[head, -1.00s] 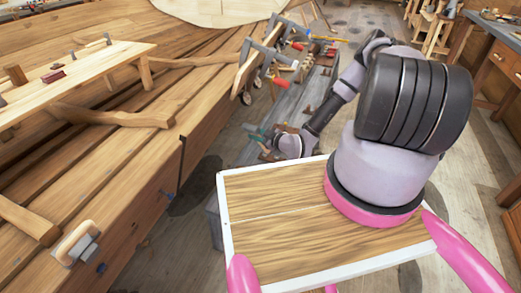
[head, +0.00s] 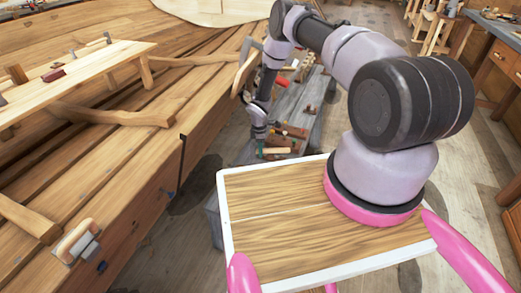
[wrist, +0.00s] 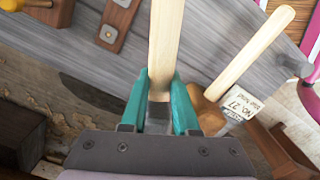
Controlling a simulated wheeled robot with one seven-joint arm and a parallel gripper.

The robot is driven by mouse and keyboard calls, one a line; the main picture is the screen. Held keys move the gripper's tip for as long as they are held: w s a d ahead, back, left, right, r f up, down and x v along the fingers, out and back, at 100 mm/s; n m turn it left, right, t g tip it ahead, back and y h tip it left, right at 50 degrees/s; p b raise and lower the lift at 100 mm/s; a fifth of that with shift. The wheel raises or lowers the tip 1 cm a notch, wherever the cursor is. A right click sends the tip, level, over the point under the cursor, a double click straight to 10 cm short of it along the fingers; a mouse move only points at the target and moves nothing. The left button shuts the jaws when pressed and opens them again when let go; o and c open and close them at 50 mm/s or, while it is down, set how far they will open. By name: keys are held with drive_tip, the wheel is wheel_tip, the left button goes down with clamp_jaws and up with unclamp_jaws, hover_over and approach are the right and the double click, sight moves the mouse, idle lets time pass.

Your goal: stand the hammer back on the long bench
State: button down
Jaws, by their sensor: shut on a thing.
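My gripper (wrist: 160,85) has teal fingers closed on a pale wooden handle, which I take to be the hammer (wrist: 166,35). A grey metal part shows between the fingers; the rest of the head is hidden. In the head view my gripper (head: 261,150) points down at the near end of the long bench (head: 312,112), and the pale handle (head: 277,151) sticks out to its right. The bench's grey planks (wrist: 205,40) lie behind the handle in the wrist view. I cannot tell whether the hammer touches the bench.
A second wooden-handled tool (wrist: 250,52) lies just right of my gripper, beside a white label (wrist: 243,103) reading NO. 27. A wooden block (wrist: 118,22) is at upper left. The clinker hull (head: 130,150) rises left of the bench; a handled tool (head: 76,241) rests there.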

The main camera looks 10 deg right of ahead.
drive_tip(key=shift+w+r, duration=0.15)
drive_tip(key=shift+d+f, duration=0.1)
drive_tip(key=shift+f, duration=3.8)
drive_tip(key=shift+f, duration=0.45)
drive_tip(key=c, duration=0.6)
unclamp_jaws()
drive_tip(key=shift+r, duration=4.05)
